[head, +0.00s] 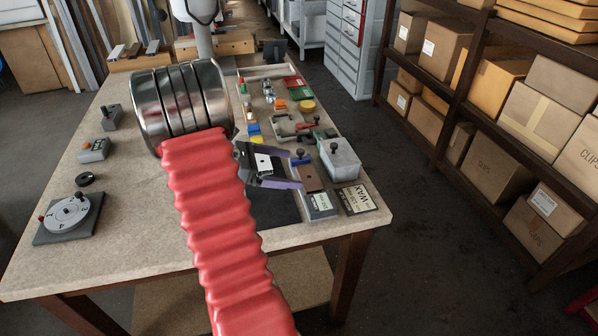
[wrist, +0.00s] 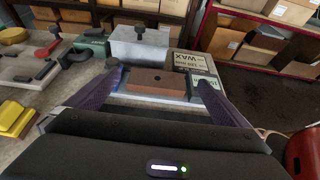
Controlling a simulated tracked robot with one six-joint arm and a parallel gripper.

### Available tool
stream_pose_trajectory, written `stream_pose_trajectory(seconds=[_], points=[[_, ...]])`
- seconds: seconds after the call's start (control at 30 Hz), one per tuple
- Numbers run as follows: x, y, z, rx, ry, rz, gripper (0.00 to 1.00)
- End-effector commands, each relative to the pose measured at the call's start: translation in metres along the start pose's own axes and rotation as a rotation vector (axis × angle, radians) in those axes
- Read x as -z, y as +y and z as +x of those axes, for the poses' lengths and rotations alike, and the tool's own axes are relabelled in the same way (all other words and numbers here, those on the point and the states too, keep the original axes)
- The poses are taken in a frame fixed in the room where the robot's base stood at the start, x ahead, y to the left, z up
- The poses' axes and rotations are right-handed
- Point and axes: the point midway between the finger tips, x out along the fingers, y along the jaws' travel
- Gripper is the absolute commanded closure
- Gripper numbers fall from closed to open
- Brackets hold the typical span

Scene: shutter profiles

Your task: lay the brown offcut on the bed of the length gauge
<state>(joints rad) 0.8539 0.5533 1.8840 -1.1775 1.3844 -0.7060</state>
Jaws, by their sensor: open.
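In the wrist view my gripper (wrist: 155,82) has one fingertip near each end of the offcut. Whether they touch it is unclear.
A grey metal block with a black knob (head: 340,160) stands just beyond the gauge. The table's front left is mostly clear around a round dial (head: 67,213).

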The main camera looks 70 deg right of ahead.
Motion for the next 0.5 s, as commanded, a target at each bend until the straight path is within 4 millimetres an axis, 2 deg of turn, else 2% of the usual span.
stream_pose_trajectory(seconds=[0.2,0.33,0.5], points=[[0.0,0.001,-0.038,-0.004,-0.001,0.001,0.0],[0.0,0.0,-0.052,-0.001,-0.002,0.0,0.0],[-0.001,0.0,-0.059,-0.001,-0.002,0.0,0.0]])
